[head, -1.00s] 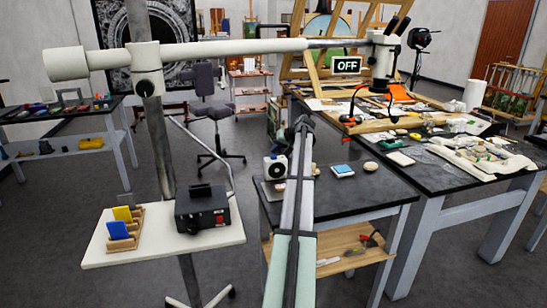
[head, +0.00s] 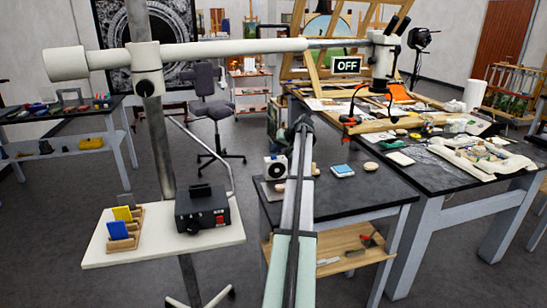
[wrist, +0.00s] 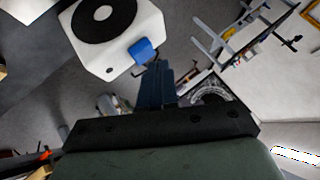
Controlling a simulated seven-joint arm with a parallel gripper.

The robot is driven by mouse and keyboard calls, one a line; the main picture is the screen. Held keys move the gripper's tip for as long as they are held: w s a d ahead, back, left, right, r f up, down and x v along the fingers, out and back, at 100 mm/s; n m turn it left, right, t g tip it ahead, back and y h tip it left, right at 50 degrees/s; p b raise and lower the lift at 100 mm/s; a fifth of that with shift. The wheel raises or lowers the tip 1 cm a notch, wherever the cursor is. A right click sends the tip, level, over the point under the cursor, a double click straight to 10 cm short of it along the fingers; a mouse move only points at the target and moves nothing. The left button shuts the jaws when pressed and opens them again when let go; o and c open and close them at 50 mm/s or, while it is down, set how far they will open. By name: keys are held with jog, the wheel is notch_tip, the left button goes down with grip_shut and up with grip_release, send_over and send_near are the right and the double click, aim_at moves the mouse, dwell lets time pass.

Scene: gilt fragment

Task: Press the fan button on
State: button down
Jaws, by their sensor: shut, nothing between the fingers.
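The fan is a white block with a black round front. It stands on the dark table left of my arm in the head view (head: 275,167), and large at the top left in the wrist view (wrist: 97,18). A blue button (wrist: 143,50) sticks out from its side in the wrist view. A sign (head: 347,65) reads OFF in the head view. My gripper (wrist: 155,70) is shut and empty, its fingertips close to the blue button; I cannot tell whether they touch it. In the head view the fingers are hidden behind my arm.
A light-blue-topped box (head: 342,170) and a pale round object (head: 371,166) lie right of my arm on the same table. A cluttered larger table (head: 440,170) stands at right. A small white stand with a black box (head: 202,208) is at left.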

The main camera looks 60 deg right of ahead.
aim_at(275, 156)
jog(key=shift+f, duration=0.15)
jog(key=shift+f, duration=0.4)
dwell(0.7)
jog(key=shift+r, duration=0.55)
jog(key=shift+r, duration=3)
